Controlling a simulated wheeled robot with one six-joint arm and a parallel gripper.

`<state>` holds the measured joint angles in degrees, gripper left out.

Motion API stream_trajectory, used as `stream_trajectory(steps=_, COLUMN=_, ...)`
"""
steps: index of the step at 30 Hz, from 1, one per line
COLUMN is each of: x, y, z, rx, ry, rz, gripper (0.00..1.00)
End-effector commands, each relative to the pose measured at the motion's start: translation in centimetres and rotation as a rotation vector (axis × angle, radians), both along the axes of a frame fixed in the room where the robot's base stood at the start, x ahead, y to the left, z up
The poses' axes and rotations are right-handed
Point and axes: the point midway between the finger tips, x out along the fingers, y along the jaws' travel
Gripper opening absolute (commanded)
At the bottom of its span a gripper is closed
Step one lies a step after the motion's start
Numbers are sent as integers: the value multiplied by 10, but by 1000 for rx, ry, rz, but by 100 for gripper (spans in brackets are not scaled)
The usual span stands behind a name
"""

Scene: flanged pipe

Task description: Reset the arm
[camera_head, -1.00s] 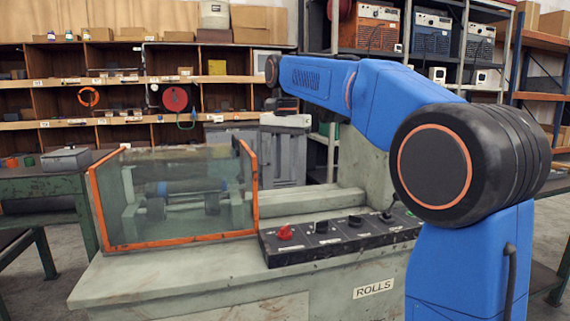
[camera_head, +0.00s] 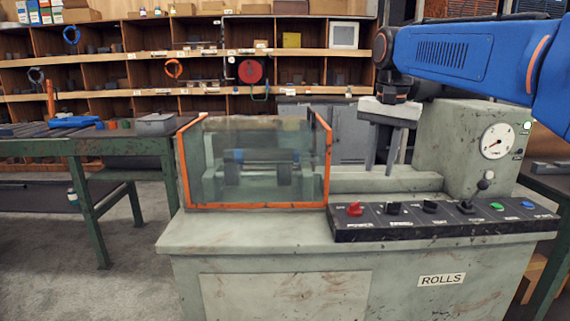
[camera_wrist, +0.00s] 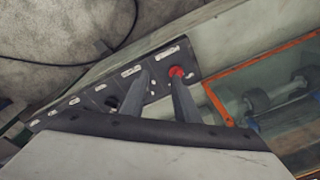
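My blue arm (camera_head: 460,52) reaches in from the right edge of the head view. My gripper (camera_head: 381,165) hangs from its end with two grey fingers pointing down, above the back of the rolls machine (camera_head: 255,245). In the wrist view the fingers of my gripper (camera_wrist: 159,78) are apart with nothing between them. Beyond them lie the black control panel (camera_wrist: 100,98) and its red knob (camera_wrist: 176,72). A dark roller with blue ends (camera_head: 256,172) lies behind the machine's clear guard.
The orange-edged clear guard (camera_head: 256,206) stands left of the control panel (camera_head: 440,222). A gauge housing (camera_head: 455,150) rises at the machine's right. A green workbench (camera_head: 80,148) stands at the left, with bare floor (camera_head: 70,225) in front. Shelves (camera_head: 200,95) line the back.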

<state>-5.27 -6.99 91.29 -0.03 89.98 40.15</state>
Motion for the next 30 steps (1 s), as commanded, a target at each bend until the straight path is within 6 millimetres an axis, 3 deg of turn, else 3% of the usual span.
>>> stream_trajectory(steps=1, x=-16, y=-4, z=-7, rx=-2, ry=-15, rz=25, gripper=28)
stream_trajectory(steps=11, x=-103, y=-22, z=-71, rx=-32, ry=-118, rz=221, gripper=28)
stream_trajectory(steps=21, x=-190, y=-36, z=-160, rx=-91, ry=-222, rz=418, gripper=28)
stream_trajectory(steps=30, x=-247, y=-42, z=-237, rx=-149, ry=-292, rz=559, gripper=28)
